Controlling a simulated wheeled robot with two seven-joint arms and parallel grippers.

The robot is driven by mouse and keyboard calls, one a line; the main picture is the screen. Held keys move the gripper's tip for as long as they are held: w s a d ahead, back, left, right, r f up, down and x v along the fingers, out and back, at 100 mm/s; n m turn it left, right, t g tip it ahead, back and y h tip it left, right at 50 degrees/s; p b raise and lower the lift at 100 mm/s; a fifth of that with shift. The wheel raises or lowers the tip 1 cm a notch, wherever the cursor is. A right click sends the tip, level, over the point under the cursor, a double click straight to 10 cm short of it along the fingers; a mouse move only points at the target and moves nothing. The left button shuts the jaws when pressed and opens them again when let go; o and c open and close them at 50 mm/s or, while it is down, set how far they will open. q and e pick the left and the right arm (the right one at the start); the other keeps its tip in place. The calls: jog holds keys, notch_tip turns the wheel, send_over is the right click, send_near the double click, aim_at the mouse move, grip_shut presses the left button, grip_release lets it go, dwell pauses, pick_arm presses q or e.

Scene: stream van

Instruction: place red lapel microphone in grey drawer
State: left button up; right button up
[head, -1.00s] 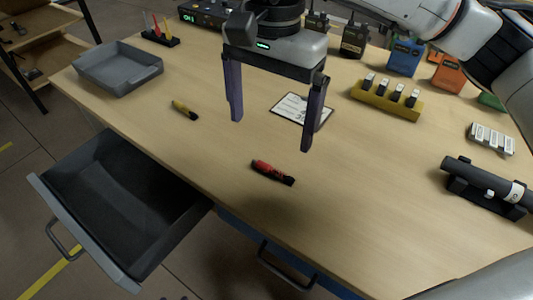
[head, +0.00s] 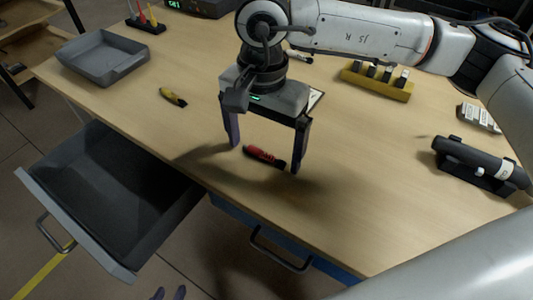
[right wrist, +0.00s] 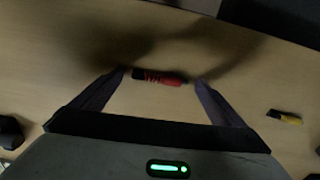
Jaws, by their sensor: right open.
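The red lapel microphone (head: 264,156), red with black ends, lies on the wooden table near its front edge. My right gripper (head: 264,158) is open just above the table, its two purple fingers at either end of the microphone. In the right wrist view the microphone (right wrist: 158,77) lies between the open fingertips (right wrist: 160,75), not gripped. The grey drawer (head: 112,190) is pulled out at the left, its visible floor bare.
A yellow microphone (head: 172,97) lies on the table behind the drawer, and a grey tray (head: 104,60) stands at the back left. A yellow charging block (head: 377,82) and a black cylinder on a stand (head: 480,163) are at the right. A shut drawer's handle (head: 280,250) juts from the front.

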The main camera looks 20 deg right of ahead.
jog(key=c, duration=1.2)
